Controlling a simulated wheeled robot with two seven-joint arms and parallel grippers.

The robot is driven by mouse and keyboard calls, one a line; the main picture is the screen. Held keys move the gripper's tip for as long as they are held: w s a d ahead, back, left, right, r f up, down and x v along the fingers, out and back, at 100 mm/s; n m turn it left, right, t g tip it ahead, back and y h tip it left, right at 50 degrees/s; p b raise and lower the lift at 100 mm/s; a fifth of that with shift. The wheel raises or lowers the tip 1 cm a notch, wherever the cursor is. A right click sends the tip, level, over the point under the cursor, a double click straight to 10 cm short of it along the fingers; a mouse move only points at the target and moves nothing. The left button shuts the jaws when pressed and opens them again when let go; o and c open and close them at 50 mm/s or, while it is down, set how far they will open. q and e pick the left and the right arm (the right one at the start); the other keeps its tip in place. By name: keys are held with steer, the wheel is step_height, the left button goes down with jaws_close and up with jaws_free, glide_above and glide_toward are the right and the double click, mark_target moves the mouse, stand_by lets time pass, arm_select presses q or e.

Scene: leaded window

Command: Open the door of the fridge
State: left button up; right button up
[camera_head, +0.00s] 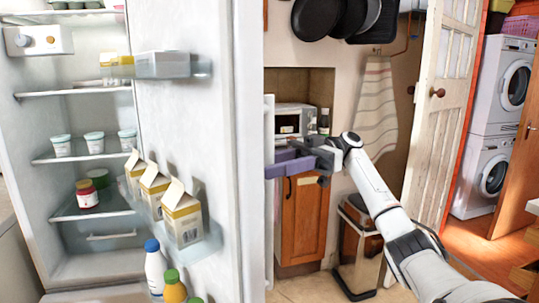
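The fridge (100,182) stands at the left, with its inside shelves in plain view. Its door (248,120) stands wide open, with the inner shelves facing left. A pale vertical bar (269,225), seemingly the door handle, shows along the door's outer side. My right gripper (283,163), with purple fingers, is at this bar, its fingers overlapping it in the picture. I cannot tell whether they are closed on it. My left gripper is not in view.
Cartons (181,213) and bottles (155,268) stand in the door shelves; cups and a jar (87,195) are inside the fridge. Behind my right arm are a wooden cabinet (303,220), a bin (357,245) and a white room door (440,110). Some floor shows between the fridge door and bin.

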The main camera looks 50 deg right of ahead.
mark_target(270, 117)
step_height(270, 117, up, 10)
steer(key=shift+f, duration=0.1)
stand_by(0.8)
